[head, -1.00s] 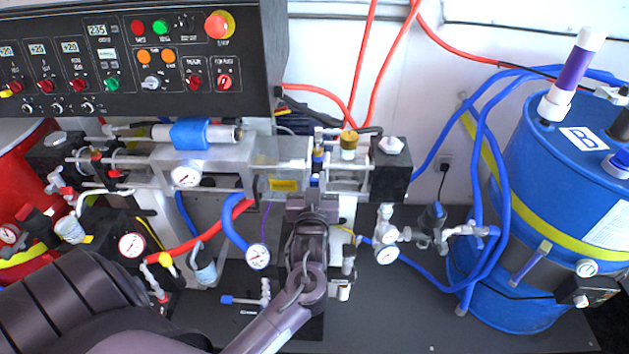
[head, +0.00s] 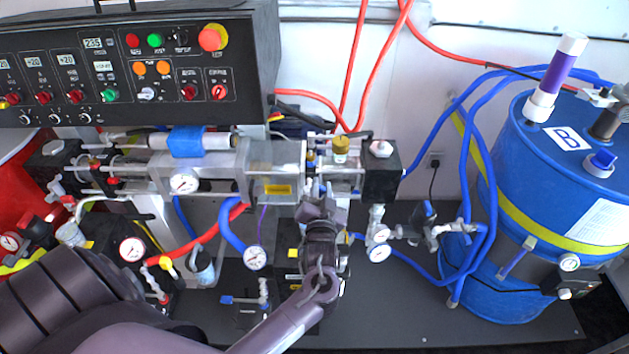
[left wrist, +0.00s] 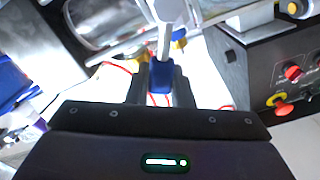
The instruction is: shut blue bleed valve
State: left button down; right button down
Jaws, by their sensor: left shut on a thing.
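The blue bleed valve handle (left wrist: 161,78) shows in the left wrist view as a small blue block below a metal stem. My left gripper (left wrist: 160,88) is shut on it, with one dark finger on each side. In the head view my left gripper (head: 320,202) is at the front of the metal pump block, left of the black end block (head: 382,172). There the gripper hides most of the valve, so I cannot tell its exact turn. My right gripper is in neither view.
The control panel (head: 130,68) stands behind at the left. A blue drum (head: 540,190) with hoses is at the right. Gauges (head: 379,252) and a hose valve (head: 425,225) sit right of my gripper. A small blue-handled valve (head: 240,300) stands lower left. The front right bench is clear.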

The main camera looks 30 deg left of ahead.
pick_arm(q)
jog(key=w+d+f+m+p, duration=0.2)
jog(key=f+m, duration=0.3)
jog(key=m, duration=0.7)
jog(key=shift+d+f+p, duration=0.4)
jog(key=shift+d+p, duration=0.1)
jog(key=shift+d, duration=0.05)
jog(key=shift+f+m, duration=0.1)
jog(key=shift+m, duration=0.2)
jog(key=c, duration=1.3)
grip_release()
jog(key=shift+s, duration=0.15)
jog(key=b+v, duration=0.1)
jog(key=v, duration=0.6)
jog(key=shift+s+d, duration=0.2)
jog(key=shift+d, duration=0.05)
